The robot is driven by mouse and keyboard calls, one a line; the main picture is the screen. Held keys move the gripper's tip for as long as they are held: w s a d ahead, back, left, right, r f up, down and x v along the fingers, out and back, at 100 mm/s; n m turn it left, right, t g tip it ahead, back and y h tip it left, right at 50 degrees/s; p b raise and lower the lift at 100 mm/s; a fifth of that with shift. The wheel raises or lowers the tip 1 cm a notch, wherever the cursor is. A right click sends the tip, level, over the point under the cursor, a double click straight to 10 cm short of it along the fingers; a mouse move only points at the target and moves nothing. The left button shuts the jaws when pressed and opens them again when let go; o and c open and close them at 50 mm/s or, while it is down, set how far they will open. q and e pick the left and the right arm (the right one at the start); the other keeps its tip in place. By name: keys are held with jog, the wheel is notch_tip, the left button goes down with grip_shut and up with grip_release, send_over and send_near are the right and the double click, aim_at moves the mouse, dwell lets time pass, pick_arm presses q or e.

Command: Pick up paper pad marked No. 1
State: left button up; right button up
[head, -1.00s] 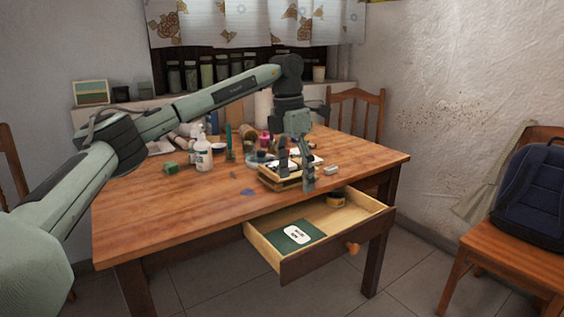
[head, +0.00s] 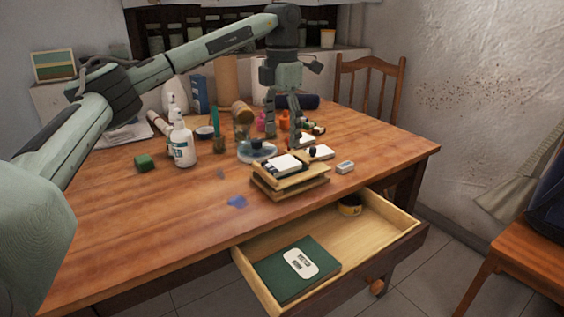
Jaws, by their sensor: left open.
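A small white pad (head: 283,164) with a dark edge lies on a stacked wooden tray (head: 290,187) near the table's right front. Another white pad (head: 319,152) with a dark round thing on it lies just behind the tray, to the right. I cannot read a number on either, so I cannot tell which is No. 1. My left gripper (head: 283,136) points down above the table behind the tray. Its fingers are apart with nothing seen between them, and they hide part of the clutter behind. My right gripper is not in view.
An open drawer (head: 352,238) below the table holds a dark green book (head: 297,270) with an unreadable label. The front left tabletop is mostly clear.

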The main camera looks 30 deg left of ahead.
aim_at(284, 162)
pick_arm(q)
jog(key=f, duration=0.6)
jog(key=shift+s+d+f, duration=0.2)
jog(key=shift+d+f, duration=0.05)
jog(key=shift+d, duration=0.15)
jog(key=c, duration=1.3)
